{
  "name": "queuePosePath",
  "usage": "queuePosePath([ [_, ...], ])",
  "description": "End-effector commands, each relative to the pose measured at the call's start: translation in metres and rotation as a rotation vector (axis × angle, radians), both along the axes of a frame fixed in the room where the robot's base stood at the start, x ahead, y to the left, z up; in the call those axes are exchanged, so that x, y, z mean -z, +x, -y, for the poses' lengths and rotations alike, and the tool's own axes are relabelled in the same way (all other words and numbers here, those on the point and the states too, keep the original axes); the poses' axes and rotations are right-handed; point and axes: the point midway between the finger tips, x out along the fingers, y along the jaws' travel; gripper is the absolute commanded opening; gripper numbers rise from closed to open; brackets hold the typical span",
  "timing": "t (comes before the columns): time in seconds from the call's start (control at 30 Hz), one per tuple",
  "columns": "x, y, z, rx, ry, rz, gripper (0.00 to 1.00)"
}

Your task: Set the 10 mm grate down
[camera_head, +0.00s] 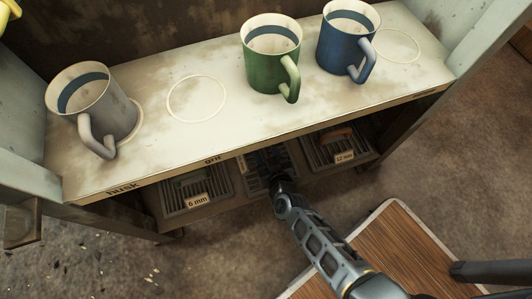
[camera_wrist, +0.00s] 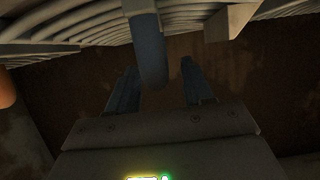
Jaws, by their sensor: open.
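The middle grate (camera_head: 254,184) is on the lower shelf, between one marked 6 mm and one marked 12 mm. My arm hides much of it and I read no label on it, so I cannot confirm it is the 10 mm grate. My gripper (camera_head: 268,160) is under the upper board at this grate. In the wrist view my gripper (camera_wrist: 158,72) is open, with a blue curved handle (camera_wrist: 150,48) between or just in front of its fingers. Grey ribbed slats (camera_wrist: 90,22) show above it. I cannot tell whether the fingers touch the handle.
The 6 mm grate (camera_head: 196,200) lies left and the 12 mm grate (camera_head: 343,156) right, both close beside. The upper board (camera_head: 215,125) overhangs them and carries a grey mug (camera_head: 82,92), a green mug (camera_head: 268,60) and a blue mug (camera_head: 343,42).

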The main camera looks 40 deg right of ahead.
Motion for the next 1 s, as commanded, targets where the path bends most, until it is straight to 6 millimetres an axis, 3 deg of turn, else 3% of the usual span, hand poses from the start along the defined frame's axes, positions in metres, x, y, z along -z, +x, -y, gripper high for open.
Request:
queuePosePath([
  [0.17, -0.007, -0.008, -0.004, -0.001, 0.001, -0.002, 0.51],
  [0.7, -0.044, -0.094, -0.031, -0.001, 0.0, -0.001, 0.51],
  [1.0, -0.048, -0.106, -0.034, 0.0, 0.0, 0.0, 0.51],
])
